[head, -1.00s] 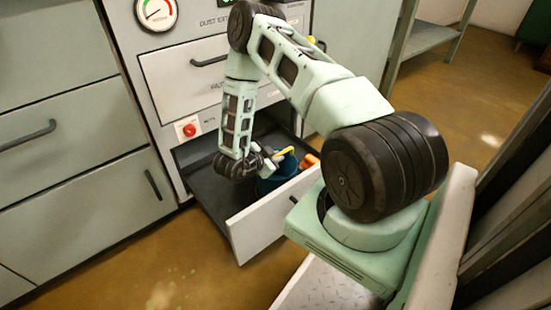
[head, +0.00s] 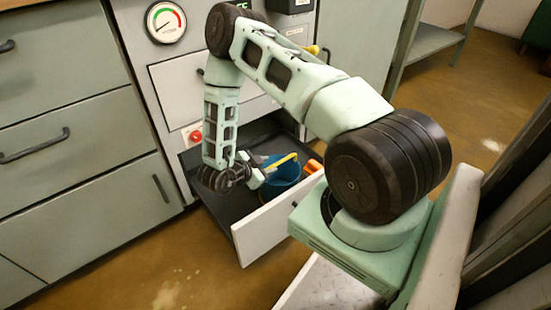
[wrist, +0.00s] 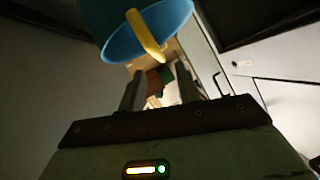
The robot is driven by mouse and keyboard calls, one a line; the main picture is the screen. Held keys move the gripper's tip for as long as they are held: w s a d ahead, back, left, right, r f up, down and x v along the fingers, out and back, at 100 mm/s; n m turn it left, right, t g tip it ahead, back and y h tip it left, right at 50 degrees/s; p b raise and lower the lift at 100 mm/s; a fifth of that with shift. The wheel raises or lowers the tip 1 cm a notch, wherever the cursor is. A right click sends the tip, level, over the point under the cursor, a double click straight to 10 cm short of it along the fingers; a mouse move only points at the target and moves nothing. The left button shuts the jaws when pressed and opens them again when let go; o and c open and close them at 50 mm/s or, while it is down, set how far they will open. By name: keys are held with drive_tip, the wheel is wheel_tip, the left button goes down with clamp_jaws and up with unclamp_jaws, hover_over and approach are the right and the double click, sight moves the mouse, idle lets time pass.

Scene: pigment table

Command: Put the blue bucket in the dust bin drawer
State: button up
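The blue bucket (head: 285,173) with a yellow handle (head: 283,161) is inside the pulled-out dust bin drawer (head: 262,232), toward its right side. My gripper (head: 255,174) is just left of the bucket, low over the drawer. In the wrist view the bucket (wrist: 112,22) shows at the top with its rim and yellow handle (wrist: 146,36), beyond the fingertips. My gripper's two fingers (wrist: 159,84) are spread, with no part of the bucket gripped between them. The bucket's base is hidden in the head view.
Orange objects (head: 312,165) lie at the drawer's right end. The dark drawer floor (head: 240,203) is bare on the left. A closed drawer (head: 178,90) and a red button (head: 196,137) are above. Brown floor is clear in front.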

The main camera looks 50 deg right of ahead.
drive_tip(key=w+a+r+n+t+y+p, duration=0.1)
drive_tip(key=w+a+r+n+t+y, duration=0.2)
drive_tip(key=w+a+r, duration=0.45)
drive_tip(key=w+a+r+n+t+y, duration=0.2)
drive_tip(key=w+a+n+t+y, duration=0.15)
drive_tip(key=a, duration=0.65)
drive_tip(key=a+r+n+y, duration=0.5)
drive_tip(key=a+r+y, duration=0.15)
drive_tip(key=a, duration=0.55)
drive_tip(key=s+a+r+n+g+y, duration=0.2)
drive_tip(key=s+a+r+n+y, duration=0.1)
drive_tip(key=s+a+r+n, duration=0.7)
drive_tip(key=s+d+r+n+g+h, duration=0.1)
drive_tip(key=s+n, duration=0.3)
drive_tip(key=s, duration=0.5)
drive_tip(key=s+d+r+n+g+h, duration=0.2)
drive_tip(key=s+d+r+n+g, duration=0.1)
drive_tip(key=s, duration=0.6)
drive_tip(key=shift+s+d+r+n, duration=0.2)
drive_tip(key=shift+d+r+n, duration=0.4)
drive_tip(key=shift+n, duration=0.35)
